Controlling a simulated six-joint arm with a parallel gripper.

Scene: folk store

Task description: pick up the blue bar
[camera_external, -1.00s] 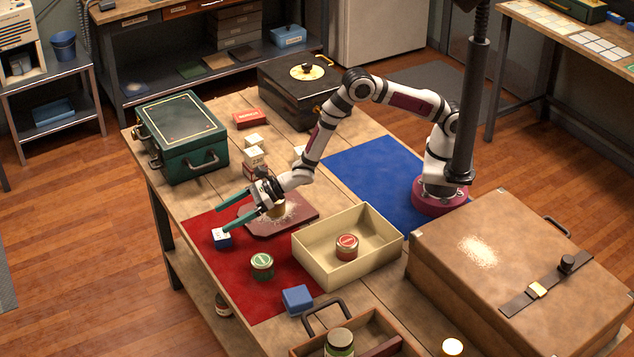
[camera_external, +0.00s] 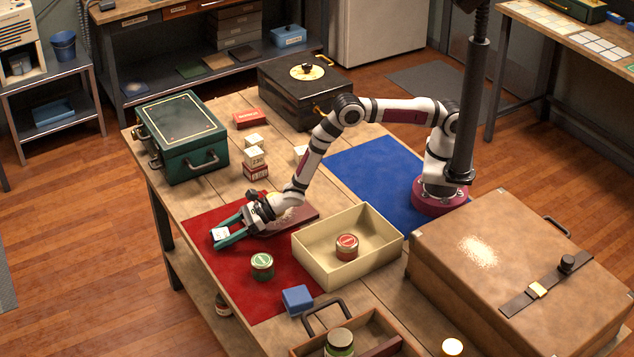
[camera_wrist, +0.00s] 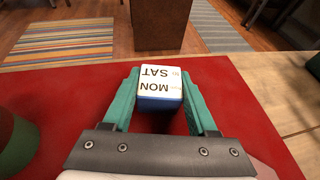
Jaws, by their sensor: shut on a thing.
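The blue bar (camera_external: 221,234) is a small block with a blue side and a white top, on the red mat near the table's left edge. In the wrist view the bar (camera_wrist: 160,88) shows "MON" and "SAT" on its white faces. My gripper (camera_external: 229,238) has green fingers and is shut on the bar, one finger on each side. In the wrist view the fingers of my gripper (camera_wrist: 160,98) flank it. I cannot tell whether the bar touches the mat.
A green tin (camera_external: 262,266) and a plain blue block (camera_external: 298,300) stand to the right of my gripper. A cream tray (camera_external: 322,272) holds a red tin (camera_external: 347,247). White cubes (camera_external: 254,157) and a green case (camera_external: 181,140) are farther back. The red mat (camera_external: 240,287) has bare room.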

